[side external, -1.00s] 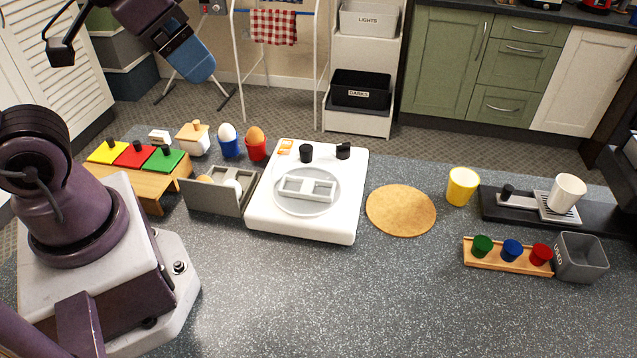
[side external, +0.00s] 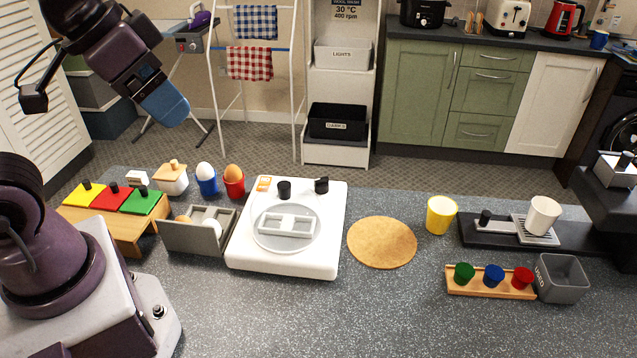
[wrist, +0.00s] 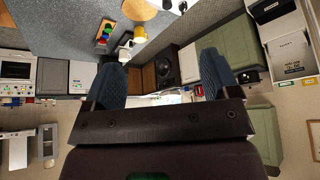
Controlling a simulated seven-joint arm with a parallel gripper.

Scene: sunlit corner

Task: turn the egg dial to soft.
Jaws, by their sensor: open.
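The white cooker (side external: 286,256) stands on the counter in the side view, with a round grey plate and a pale egg holder on top. Two black knobs sit along its back edge: a left knob (side external: 284,189) near an orange label (side external: 263,184), and a right knob (side external: 321,185). I cannot tell which is the egg dial, nor read its setting. My gripper (side external: 167,106) is at upper left, above and apart from the cooker, with blue fingers. The wrist view shows the fingers spread wide with nothing between them (wrist: 160,58). The cooker is not clearly visible there.
Left of the cooker are a grey egg box (side external: 197,236), a blue egg cup (side external: 207,184) and a red egg cup (side external: 234,185), both with eggs. Right are a cork mat (side external: 382,243) and yellow cup (side external: 441,215). The front counter is clear.

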